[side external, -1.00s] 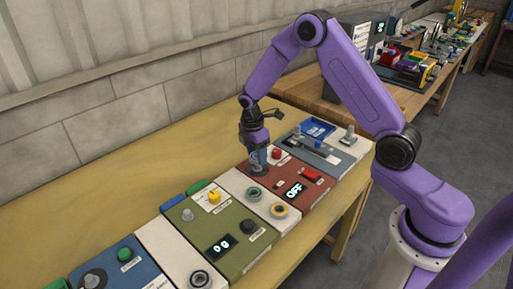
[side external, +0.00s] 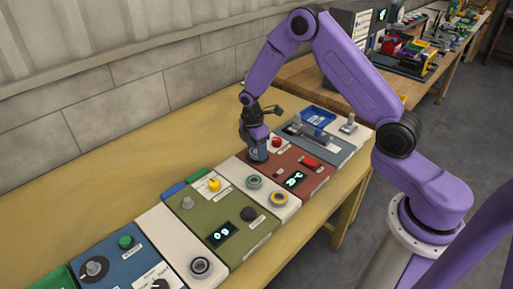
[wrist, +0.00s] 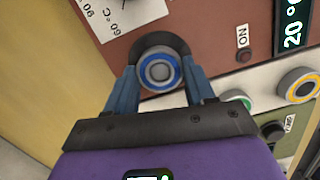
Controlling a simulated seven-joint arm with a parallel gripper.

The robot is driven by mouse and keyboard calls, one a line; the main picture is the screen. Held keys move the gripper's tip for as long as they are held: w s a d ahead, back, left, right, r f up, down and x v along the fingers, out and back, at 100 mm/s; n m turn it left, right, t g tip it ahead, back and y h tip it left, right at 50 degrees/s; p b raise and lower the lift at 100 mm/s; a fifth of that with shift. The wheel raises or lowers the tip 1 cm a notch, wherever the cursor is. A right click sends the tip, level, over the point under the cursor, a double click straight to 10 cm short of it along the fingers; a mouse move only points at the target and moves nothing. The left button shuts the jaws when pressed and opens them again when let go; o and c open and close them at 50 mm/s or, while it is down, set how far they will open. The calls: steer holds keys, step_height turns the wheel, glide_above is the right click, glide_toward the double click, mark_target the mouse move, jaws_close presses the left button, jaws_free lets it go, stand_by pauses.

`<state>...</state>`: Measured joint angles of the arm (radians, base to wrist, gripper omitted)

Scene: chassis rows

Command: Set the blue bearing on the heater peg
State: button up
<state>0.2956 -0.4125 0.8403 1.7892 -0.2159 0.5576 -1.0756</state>
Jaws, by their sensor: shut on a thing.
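The blue bearing (wrist: 146,77) is a ring with a blue outer band and a grey middle. In the wrist view it sits between the two fingers of my gripper (wrist: 158,84), which is shut on it. In the side view my gripper (side external: 257,157) points down at the near-left part of the red-brown heater panel (side external: 298,168). The dark round heater base (wrist: 150,40) shows behind the bearing in the wrist view. The peg is not clearly distinguishable, so I cannot tell whether the bearing is around it or above it.
A green-ringed part (side external: 254,182) and a yellow-ringed part (side external: 279,199) stand on the white strip beside the heater panel. A red switch (side external: 310,162) and a lit temperature display (side external: 294,179) are to the right. A blue tray (side external: 318,115) lies beyond.

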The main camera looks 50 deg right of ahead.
steer(key=o, duration=1.2)
steer(key=r, duration=0.5)
steer(key=a+r, duration=0.1)
steer(key=r, duration=0.5)
steer(key=a+r, duration=0.1)
steer(key=r, duration=0.5)
steer(key=shift+w+r, duration=0.15)
steer(key=shift+r, duration=3.5)
